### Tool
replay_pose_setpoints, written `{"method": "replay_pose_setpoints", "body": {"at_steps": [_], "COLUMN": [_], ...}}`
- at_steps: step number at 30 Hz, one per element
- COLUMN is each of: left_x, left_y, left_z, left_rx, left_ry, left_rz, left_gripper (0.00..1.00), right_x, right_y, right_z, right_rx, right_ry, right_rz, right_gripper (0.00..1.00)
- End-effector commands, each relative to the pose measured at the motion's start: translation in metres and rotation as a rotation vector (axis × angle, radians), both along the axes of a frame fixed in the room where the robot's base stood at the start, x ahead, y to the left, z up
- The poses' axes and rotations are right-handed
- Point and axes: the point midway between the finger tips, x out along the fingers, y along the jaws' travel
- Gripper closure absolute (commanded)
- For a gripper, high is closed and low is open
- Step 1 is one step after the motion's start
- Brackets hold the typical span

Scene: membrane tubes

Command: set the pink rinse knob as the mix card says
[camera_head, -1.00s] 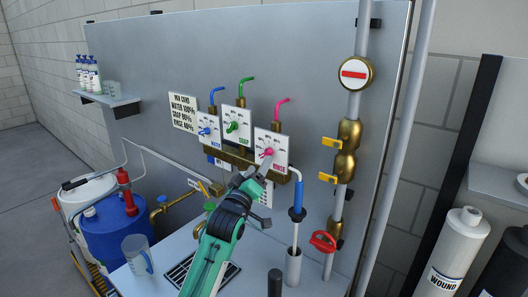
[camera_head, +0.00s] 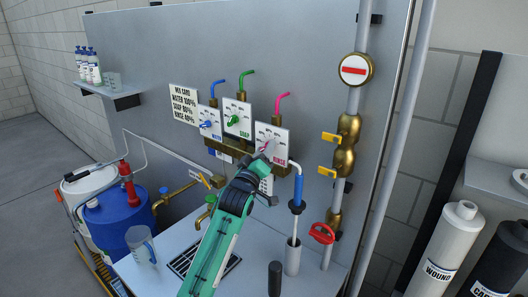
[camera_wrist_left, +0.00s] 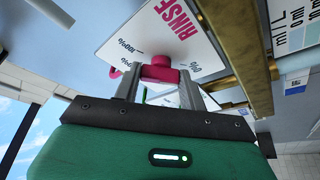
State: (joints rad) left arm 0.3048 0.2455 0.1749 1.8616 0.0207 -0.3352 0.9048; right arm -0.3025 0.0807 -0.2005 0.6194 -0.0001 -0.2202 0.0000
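The white rinse panel (camera_head: 284,136) carries the pink rinse knob, which my left gripper (camera_head: 265,150) largely covers in the head view. In the left wrist view the pink knob (camera_wrist_left: 160,72) sits between the two fingers, which meet its sides; my left gripper (camera_wrist_left: 160,92) looks shut on it. The panel's "RINSE" lettering and percent marks show there, but the knob's exact setting is hard to read. The mix card (camera_head: 184,104) reads water 100%, soap 80%, rinse 40%. My right gripper is not in view.
The blue water knob (camera_head: 207,124) and green soap knob (camera_head: 233,120) are on panels to the left. A blue-handled wand (camera_head: 298,190) hangs close on the right. A pipe with yellow valve levers (camera_head: 329,138) and a red valve (camera_head: 322,233) stands further right. A jug (camera_head: 140,246) stands at lower left.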

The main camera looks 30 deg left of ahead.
Motion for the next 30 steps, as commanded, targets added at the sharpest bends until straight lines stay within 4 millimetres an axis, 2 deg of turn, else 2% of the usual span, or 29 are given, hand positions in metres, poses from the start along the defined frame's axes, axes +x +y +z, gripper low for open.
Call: {"method": "replay_pose_setpoints", "body": {"at_steps": [8,14,30], "left_x": [0.0,0.0,0.0], "left_y": [0.001,0.002,0.005], "left_z": [-0.001,-0.003,-0.003], "left_rx": [0.04,0.15,0.646], "left_ry": [-0.003,-0.011,-0.05], "left_rz": [0.0,0.0,0.001], "left_gripper": [0.81,0.81,0.81], "right_x": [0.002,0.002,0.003], "right_y": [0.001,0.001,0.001], "right_z": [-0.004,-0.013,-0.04], "right_rx": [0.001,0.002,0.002], "right_ry": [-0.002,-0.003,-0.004], "right_rz": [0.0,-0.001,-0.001], "right_gripper": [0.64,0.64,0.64]}}
